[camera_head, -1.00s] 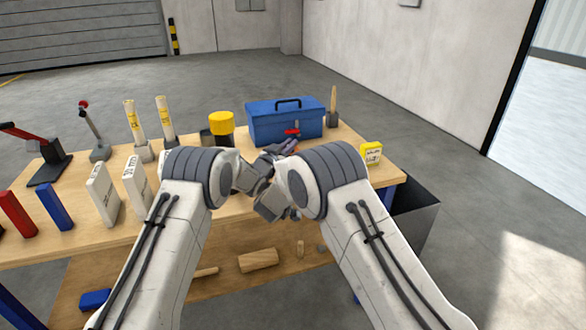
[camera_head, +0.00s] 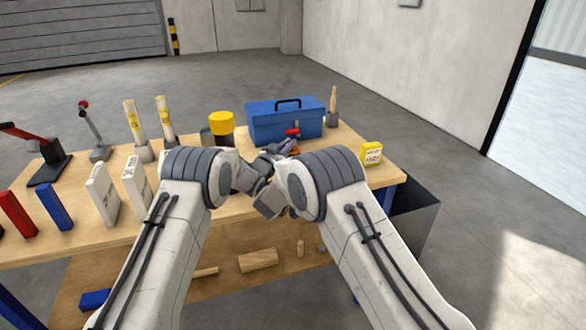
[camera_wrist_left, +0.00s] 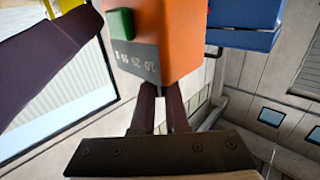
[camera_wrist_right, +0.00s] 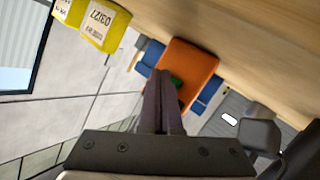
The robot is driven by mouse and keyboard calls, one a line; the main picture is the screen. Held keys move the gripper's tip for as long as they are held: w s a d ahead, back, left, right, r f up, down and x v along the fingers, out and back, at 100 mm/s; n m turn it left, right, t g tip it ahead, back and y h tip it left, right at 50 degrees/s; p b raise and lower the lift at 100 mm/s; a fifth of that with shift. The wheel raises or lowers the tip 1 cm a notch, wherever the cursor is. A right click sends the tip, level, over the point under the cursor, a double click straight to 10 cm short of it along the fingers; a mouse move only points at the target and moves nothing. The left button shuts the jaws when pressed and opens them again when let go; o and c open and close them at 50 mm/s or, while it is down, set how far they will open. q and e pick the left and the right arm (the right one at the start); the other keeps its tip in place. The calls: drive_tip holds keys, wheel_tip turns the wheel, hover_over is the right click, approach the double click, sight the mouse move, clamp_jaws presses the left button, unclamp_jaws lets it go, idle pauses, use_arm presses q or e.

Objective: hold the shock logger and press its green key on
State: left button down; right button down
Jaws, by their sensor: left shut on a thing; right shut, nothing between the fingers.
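The shock logger is an orange box (camera_wrist_left: 170,40) with a dark grey face and a green key (camera_wrist_left: 120,23), seen close in the left wrist view. My left gripper (camera_wrist_left: 161,92) is shut on the orange box from below. In the right wrist view the logger (camera_wrist_right: 190,65) is beyond my right gripper (camera_wrist_right: 165,74), whose fingers are shut and empty. Those fingertips are close beside the green key (camera_wrist_right: 177,81) and partly cover it; I cannot tell if they touch. In the head view the hands hide most of the logger (camera_head: 293,151).
A blue toolbox (camera_head: 285,122) stands behind the hands on the wooden bench (camera_head: 235,207). A yellow labelled block (camera_head: 371,154) is at the bench's right end. A yellow-capped container (camera_head: 221,123) and white boxes (camera_head: 103,194) stand to the left.

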drive_tip(key=shift+w+a+r, duration=0.3)
drive_tip(key=shift+w+a, duration=0.1)
drive_tip(key=shift+w, duration=0.05)
drive_tip(key=shift+w+d+f, duration=0.1)
drive_tip(key=shift+w+d, duration=0.05)
drive_tip(key=shift+d, duration=0.1)
idle(0.5)
drive_tip(key=shift+s+d+r, duration=0.1)
drive_tip(key=shift+s+r, duration=0.05)
drive_tip(key=shift+s, duration=0.35)
drive_tip(key=shift+s+d+r, duration=0.1)
drive_tip(key=shift+s, duration=0.35)
drive_tip(key=shift+s, duration=0.1)
drive_tip(key=shift+s+d+f, duration=0.1)
drive_tip(key=shift+s+f, duration=0.05)
drive_tip(key=shift+s, duration=0.25)
drive_tip(key=shift+s+d, duration=0.25)
drive_tip(key=shift+s, duration=0.4)
drive_tip(key=shift+s+d, duration=0.25)
drive_tip(key=shift+s, duration=0.45)
drive_tip(key=shift+s+d, duration=0.25)
drive_tip(key=shift+s, duration=0.4)
